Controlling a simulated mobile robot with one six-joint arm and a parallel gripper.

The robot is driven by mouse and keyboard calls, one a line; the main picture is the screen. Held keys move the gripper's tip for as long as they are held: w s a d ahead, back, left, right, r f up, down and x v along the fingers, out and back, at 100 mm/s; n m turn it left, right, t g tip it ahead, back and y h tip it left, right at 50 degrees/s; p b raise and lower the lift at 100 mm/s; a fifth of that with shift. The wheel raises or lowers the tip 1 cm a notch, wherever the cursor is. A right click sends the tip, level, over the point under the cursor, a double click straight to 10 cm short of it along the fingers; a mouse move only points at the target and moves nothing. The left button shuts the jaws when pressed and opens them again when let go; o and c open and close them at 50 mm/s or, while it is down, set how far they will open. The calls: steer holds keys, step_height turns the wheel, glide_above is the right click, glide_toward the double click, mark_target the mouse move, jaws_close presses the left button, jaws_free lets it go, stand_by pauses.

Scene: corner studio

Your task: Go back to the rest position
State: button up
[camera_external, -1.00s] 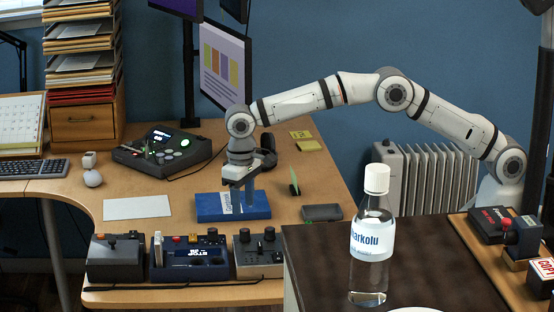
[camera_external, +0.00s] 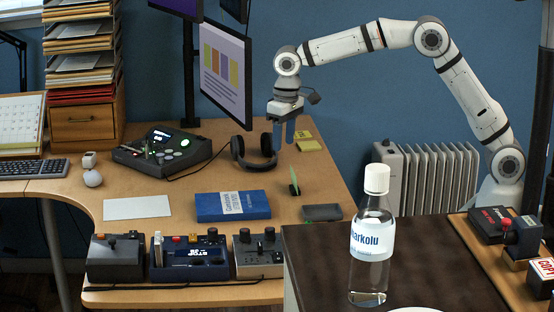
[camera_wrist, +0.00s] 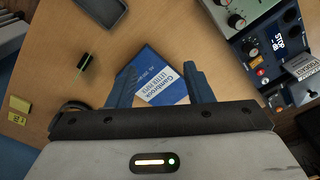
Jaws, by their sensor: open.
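My gripper (camera_external: 284,132) hangs above the back right of the wooden desk, near a pair of black headphones (camera_external: 254,152). Its fingers point down and hold nothing. In the wrist view my gripper (camera_wrist: 166,84) shows two blue fingers spread apart, with the blue and white book (camera_wrist: 158,75) seen between and beyond them. In the external view the blue book (camera_external: 232,206) lies flat on the desk, below and to the left of my gripper and apart from it.
A bottle (camera_external: 370,245) stands on the dark tabletop (camera_external: 430,275) at the front. Monitors (camera_external: 226,70) rise left of my arm. Control boxes (camera_external: 190,256) line the desk's front edge. A radiator (camera_external: 430,175) stands behind. Open air surrounds my gripper.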

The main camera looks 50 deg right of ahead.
steer(key=s+d+r+t, duration=0.1)
steer(key=s+d+r, duration=0.3)
steer(key=d, duration=0.6)
steer(key=s+d+r, duration=0.2)
steer(key=s+d, duration=0.4)
steer(key=d, duration=0.3)
steer(key=s+d+f, duration=0.2)
steer(key=s+d, duration=0.4)
steer(key=s, duration=0.3)
steer(key=s+d+f+m+t, duration=0.1)
steer(key=s+d+f, duration=0.1)
steer(key=s+d, duration=0.4)
steer(key=s, duration=0.3)
steer(key=shift+s+d+f, duration=0.15)
steer(key=shift+s, duration=0.05)
